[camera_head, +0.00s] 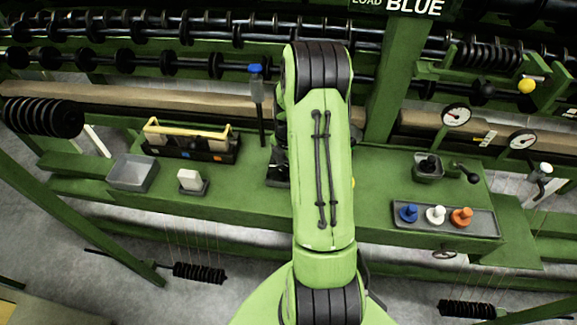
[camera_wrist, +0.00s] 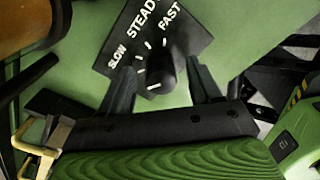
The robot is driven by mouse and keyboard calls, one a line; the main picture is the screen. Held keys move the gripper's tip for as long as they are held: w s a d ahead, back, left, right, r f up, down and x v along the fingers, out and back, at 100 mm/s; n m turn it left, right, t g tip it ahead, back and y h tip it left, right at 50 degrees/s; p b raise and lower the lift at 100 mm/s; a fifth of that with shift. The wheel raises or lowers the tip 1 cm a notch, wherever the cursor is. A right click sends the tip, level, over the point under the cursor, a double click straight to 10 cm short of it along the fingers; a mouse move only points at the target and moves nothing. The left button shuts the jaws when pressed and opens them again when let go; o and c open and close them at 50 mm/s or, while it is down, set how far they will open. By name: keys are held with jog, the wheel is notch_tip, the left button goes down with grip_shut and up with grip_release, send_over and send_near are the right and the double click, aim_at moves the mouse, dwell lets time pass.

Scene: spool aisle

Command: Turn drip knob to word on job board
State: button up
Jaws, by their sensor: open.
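The drip knob (camera_wrist: 165,68) is a dark knob in the wrist view, on a black plate (camera_wrist: 190,42) lettered SLOW, STEADY and FAST. White ticks show around it and a white mark on its near side; I cannot tell for certain which word it points to. My gripper (camera_wrist: 160,76) is open, one finger on each side of the knob, with no clear contact. In the head view my arm hides the gripper and knob. The job board (camera_head: 405,6) at the top edge is cut off; LOAD and BLUE are readable, and no drip word shows.
On the green bench, a grey tray (camera_head: 488,222) holds blue, white and orange knobbed pieces at right. A grey bin (camera_head: 132,187), a white block (camera_head: 190,179) and a yellow-handled box (camera_head: 200,155) are at left. Spool rods run behind.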

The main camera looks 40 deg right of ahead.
jog(key=c, duration=1)
jog(key=shift+c, duration=0.2)
jog(key=shift+m, duration=0.3)
jog(key=m, duration=0.5)
jog(key=shift+s+m+b, duration=0.1)
jog(key=shift+m+b, duration=0.2)
jog(key=m, duration=1.1)
jog(key=shift+a+m+b, duration=0.15)
jog(key=shift+m+b, duration=0.25)
jog(key=m, duration=0.5)
jog(key=shift+m, duration=0.4)
